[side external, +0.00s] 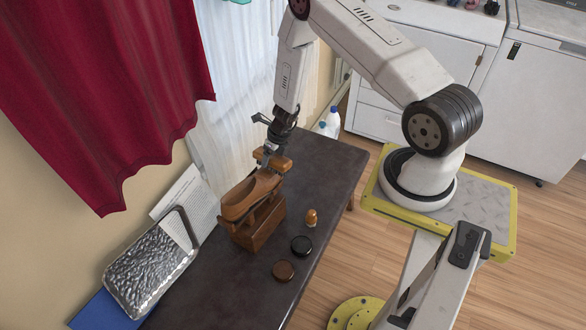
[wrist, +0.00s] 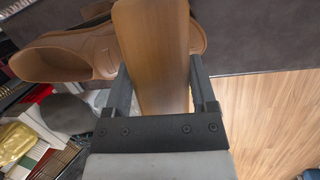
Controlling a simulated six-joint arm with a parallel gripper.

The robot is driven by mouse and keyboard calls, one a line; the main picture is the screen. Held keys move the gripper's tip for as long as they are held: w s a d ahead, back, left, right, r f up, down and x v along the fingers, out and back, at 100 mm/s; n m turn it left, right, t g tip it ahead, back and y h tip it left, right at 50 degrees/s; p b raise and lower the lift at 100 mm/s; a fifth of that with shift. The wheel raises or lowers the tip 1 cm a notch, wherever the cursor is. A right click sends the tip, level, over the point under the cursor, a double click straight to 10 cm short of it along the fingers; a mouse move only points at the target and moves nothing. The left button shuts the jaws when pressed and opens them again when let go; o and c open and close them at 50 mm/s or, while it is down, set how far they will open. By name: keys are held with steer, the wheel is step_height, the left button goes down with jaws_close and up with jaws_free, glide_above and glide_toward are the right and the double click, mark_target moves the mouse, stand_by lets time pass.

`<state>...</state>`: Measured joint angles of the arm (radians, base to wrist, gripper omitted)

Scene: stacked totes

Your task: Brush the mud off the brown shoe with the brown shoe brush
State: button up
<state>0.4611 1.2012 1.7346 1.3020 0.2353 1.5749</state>
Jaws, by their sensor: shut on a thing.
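The brown shoe (side external: 248,197) rests on a wooden stand (side external: 256,226) on the dark table in the side external view. Its opening is toward the lower left and its toe toward my gripper. My gripper (side external: 267,160) is shut on the wooden-backed brown shoe brush (side external: 281,163), over the toe end of the shoe. In the wrist view the brush (wrist: 152,50) lies between the two fingers and covers part of the shoe (wrist: 88,52). The bristles are hidden, so I cannot tell whether they touch the shoe. No mud can be made out at this size.
On the dark table (side external: 325,165) are a small amber bottle (side external: 311,217), a black round tin (side external: 301,245) and a brown round tin (side external: 283,270). White bottles (side external: 332,118) stand at the far end.

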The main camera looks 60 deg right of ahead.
steer(key=shift+w+v, duration=0.2)
steer(key=shift+v, duration=0.9)
steer(key=shift+w+v, duration=0.2)
steer(key=shift+v, duration=0.9)
steer(key=shift+w+v, duration=0.25)
steer(key=shift+v, duration=0.85)
steer(key=shift+d+r, duration=0.1)
steer(key=shift+d, duration=0.05)
